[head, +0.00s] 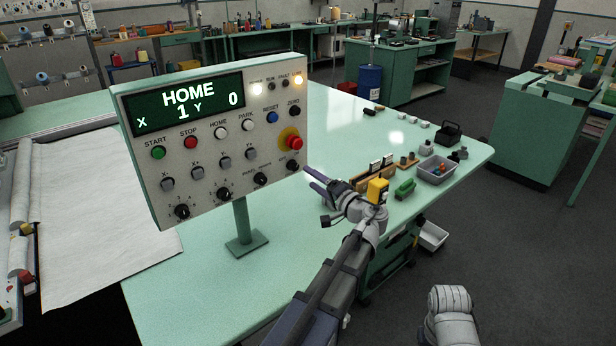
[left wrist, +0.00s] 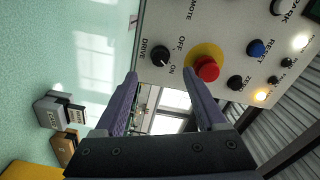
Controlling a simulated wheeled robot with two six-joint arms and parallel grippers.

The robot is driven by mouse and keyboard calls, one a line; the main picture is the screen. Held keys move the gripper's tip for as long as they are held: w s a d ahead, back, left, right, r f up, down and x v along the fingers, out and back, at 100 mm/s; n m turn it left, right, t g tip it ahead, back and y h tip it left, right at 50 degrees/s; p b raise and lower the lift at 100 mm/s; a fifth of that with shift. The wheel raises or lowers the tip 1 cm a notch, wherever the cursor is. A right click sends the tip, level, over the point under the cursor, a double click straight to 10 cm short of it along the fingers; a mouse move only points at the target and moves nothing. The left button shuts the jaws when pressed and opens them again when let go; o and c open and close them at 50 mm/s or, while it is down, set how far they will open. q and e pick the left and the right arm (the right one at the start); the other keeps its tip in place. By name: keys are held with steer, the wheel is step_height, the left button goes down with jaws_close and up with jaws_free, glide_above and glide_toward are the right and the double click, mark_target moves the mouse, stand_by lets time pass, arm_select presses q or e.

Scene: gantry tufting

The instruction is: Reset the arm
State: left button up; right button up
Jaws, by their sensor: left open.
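The control panel (head: 215,135) stands on a green post on the table. Below are START, STOP, HOME, PARK, RESET and ZERO buttons, including the white HOME button (head: 220,131) and blue RESET button (head: 272,117). A red mushroom button (head: 294,142) sits on yellow. My left gripper (head: 311,180) is open and empty, right of the panel, apart from it. In the left wrist view, the DRIVE knob (left wrist: 161,56) and red button (left wrist: 207,68) show beyond the fingers (left wrist: 160,80). My right gripper is out of view.
White cloth (head: 90,200) covers the left side. A blue drum (head: 369,81) stands beyond.

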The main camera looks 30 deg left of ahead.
arm_select(q)
steer(key=shift+d, duration=0.1)
stand_by(0.4)
steer(key=s+d+f+m+g+h+p, duration=0.1)
steer(key=s+d+f+g+h, duration=0.1)
steer(key=s+d+f+h, duration=0.3)
steer(key=s+d+f+m+g+h+p, duration=0.1)
steer(key=s+d+f+h, duration=0.4)
steer(key=s+d, duration=0.6)
steer(key=s+d+f+m+g+h+p, duration=0.1)
steer(key=s+d+f+g+h, duration=0.3)
steer(key=d, duration=0.9)
steer(key=s+f+h+p, duration=0.1)
steer(key=s+f, duration=0.2)
steer(key=s, duration=0.1)
steer(key=shift+s+d+f, duration=0.2)
steer(key=shift+s+d, duration=0.05)
steer(key=shift+d, duration=0.1)
